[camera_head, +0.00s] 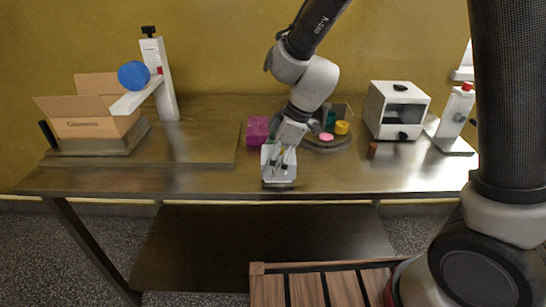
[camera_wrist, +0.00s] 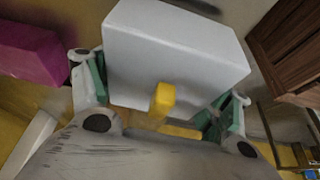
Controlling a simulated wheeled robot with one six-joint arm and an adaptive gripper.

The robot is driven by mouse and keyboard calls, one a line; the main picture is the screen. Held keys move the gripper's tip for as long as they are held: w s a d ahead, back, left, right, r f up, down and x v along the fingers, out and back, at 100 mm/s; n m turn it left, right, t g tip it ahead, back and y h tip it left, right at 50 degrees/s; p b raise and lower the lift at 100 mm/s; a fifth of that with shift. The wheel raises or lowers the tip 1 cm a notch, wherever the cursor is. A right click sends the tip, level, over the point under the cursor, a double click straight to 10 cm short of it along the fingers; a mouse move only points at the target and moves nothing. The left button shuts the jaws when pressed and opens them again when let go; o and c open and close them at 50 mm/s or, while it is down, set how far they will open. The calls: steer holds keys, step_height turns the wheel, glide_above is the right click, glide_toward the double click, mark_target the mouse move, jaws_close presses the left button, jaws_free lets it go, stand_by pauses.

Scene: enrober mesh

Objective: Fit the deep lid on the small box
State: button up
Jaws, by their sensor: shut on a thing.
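My gripper (camera_head: 279,160) is near the front edge of the table, in the middle. It is shut on a white, box-shaped piece (camera_head: 268,166), which looks like the deep lid. In the wrist view this white piece (camera_wrist: 175,50) sits between my green-padded fingers, with a small yellow tab (camera_wrist: 162,100) showing near its lower edge. A magenta box (camera_head: 257,131), perhaps the small box, stands on the table behind and left of my gripper. It also shows at the left of the wrist view (camera_wrist: 30,52), apart from the white piece. Whether it is open on top cannot be told.
Behind my gripper is a round dark tray (camera_head: 326,145) with coloured pieces. A white cabinet (camera_head: 397,110) stands to the right, with a small brown piece (camera_head: 372,150) before it. An open carton (camera_head: 90,110) and white stand (camera_head: 160,80) are left. A slatted wooden piece (camera_head: 325,287) lies below.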

steer(key=shift+f, duration=0.7)
steer(key=o, duration=0.9)
steer(key=v, duration=1.2)
